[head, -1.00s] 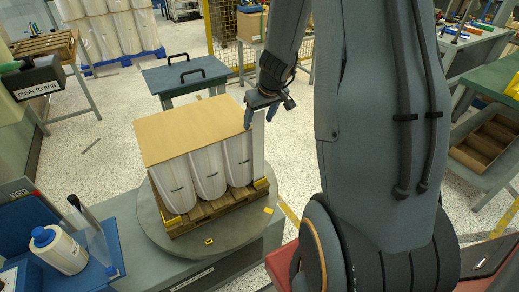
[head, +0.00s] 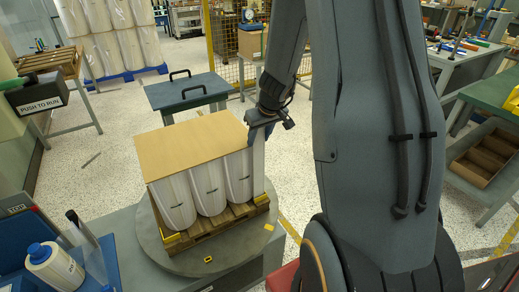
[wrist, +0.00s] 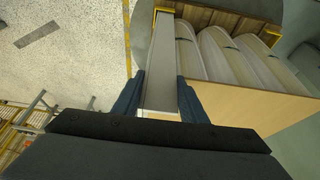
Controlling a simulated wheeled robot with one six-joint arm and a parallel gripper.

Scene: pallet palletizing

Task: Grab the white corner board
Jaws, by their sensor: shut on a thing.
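The white corner board (head: 258,159) stands upright at the right corner of the wrapped load on the wooden pallet. In the wrist view the corner board (wrist: 160,62) runs lengthwise between the two blue fingers. My gripper (head: 262,124) is shut on it near its top end, and it also shows in the wrist view (wrist: 160,95). The board's lower end is by a yellow corner piece (wrist: 163,10) on the pallet. Several white wrapped rolls (head: 207,190) stand beside it under a brown cardboard sheet (head: 190,142).
The pallet (head: 215,222) sits on a round grey turntable (head: 165,263). A yellow mesh fence (head: 228,60) stands farther back. A blue-capped bottle (head: 50,262) is at lower left.

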